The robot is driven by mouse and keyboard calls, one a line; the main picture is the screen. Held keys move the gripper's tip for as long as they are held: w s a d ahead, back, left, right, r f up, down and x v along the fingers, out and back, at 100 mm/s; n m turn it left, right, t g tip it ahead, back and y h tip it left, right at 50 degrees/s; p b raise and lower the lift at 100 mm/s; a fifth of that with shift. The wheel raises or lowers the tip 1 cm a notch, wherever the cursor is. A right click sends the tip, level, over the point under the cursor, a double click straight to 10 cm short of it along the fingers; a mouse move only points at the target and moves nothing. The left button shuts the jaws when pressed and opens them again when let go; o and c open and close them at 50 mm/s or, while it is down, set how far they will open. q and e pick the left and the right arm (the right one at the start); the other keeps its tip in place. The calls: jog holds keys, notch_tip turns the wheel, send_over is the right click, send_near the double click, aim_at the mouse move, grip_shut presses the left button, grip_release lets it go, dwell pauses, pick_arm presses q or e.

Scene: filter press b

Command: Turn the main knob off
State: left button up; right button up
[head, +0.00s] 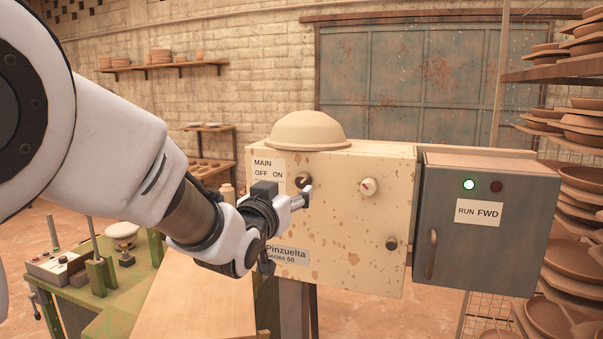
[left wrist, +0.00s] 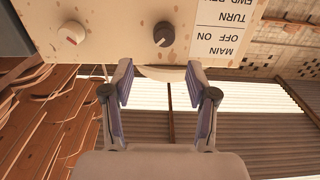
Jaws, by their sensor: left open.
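The main knob (head: 303,180) is a dark round knob on the front of the cream control box (head: 340,220), right of the MAIN OFF ON label (head: 268,169). Its pale pointer seems tilted toward the upper right, the ON side. My left gripper (head: 304,197) is open and empty, just in front of and slightly below the knob. In the left wrist view, which is upside down, the knob (left wrist: 164,34) lies beyond the open fingers (left wrist: 158,78), apart from them and roughly centred between them. My right gripper is not seen.
A pale knob with a red mark (head: 368,187) and a dark knob (head: 391,243) are on the same box. A bowl (head: 307,131) rests on top. The grey box (head: 487,220) at right has a lit green lamp (head: 469,184). Shelves of plates stand far right.

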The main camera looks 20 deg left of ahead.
aim_at(301, 184)
pick_arm(q)
jog(key=w+p, duration=0.1)
jog(key=w, duration=0.1)
jog(key=w+p, duration=0.1)
jog(key=w, duration=0.1)
jog(key=w+p, duration=0.1)
jog(key=w, duration=0.2)
jog(key=shift+w+a+f, duration=0.1)
jog(key=shift+a+f, duration=0.15)
jog(key=shift+a, duration=0.05)
jog(key=shift+w+d+p, duration=0.25)
jog(key=shift+w+p, duration=0.05)
jog(key=shift+p, duration=0.1)
jog(key=shift+w+a+f, duration=0.1)
jog(key=shift+f, duration=0.05)
jog(key=c, duration=0.5)
grip_shut()
